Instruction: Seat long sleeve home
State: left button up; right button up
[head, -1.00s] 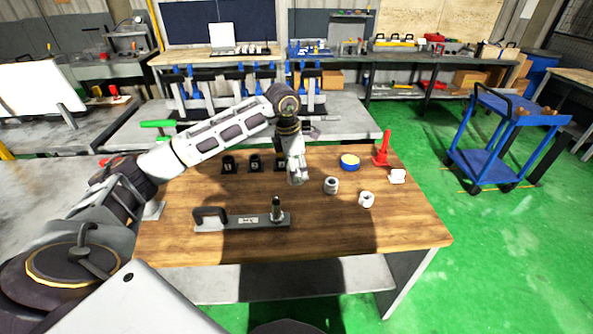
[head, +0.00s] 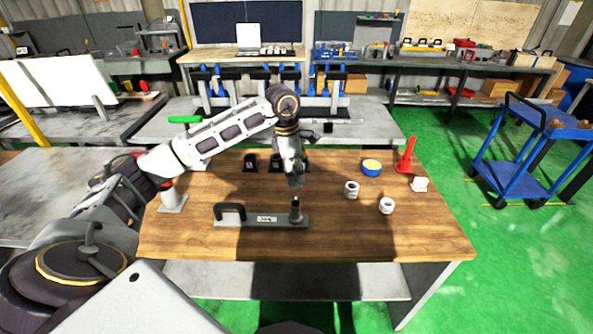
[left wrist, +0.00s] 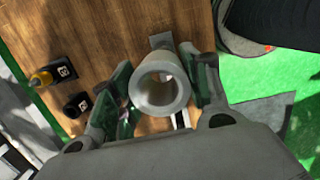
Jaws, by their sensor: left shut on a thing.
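My left gripper (head: 295,180) is shut on a grey hollow sleeve, seen end-on between the fingers in the left wrist view (left wrist: 160,108). In the head view the gripper hangs just above an upright dark metal post (head: 296,212). The post stands at the right end of a flat grey base plate (head: 245,221) with a black handle and a white label. The gap between sleeve and post is too small to judge. Two short light-grey rings, one nearer the gripper (head: 352,189) and one further right (head: 387,205), stand on the table. My right gripper is not in view.
Black numbered holders (head: 250,163) stand at the table's back, partly hidden by my arm. A blue-and-yellow round item (head: 371,168), a red stand (head: 406,158) and a small white block (head: 419,184) are at the back right. The wooden table's (head: 400,240) front right is clear.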

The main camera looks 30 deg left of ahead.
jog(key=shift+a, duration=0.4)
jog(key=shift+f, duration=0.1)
pick_arm(q)
jog(key=shift+f+b, duration=1.6)
jog(key=shift+f, duration=0.4)
jog(key=shift+f+b, duration=0.3)
jog(key=shift+f, duration=0.55)
jog(key=shift+b, duration=0.3)
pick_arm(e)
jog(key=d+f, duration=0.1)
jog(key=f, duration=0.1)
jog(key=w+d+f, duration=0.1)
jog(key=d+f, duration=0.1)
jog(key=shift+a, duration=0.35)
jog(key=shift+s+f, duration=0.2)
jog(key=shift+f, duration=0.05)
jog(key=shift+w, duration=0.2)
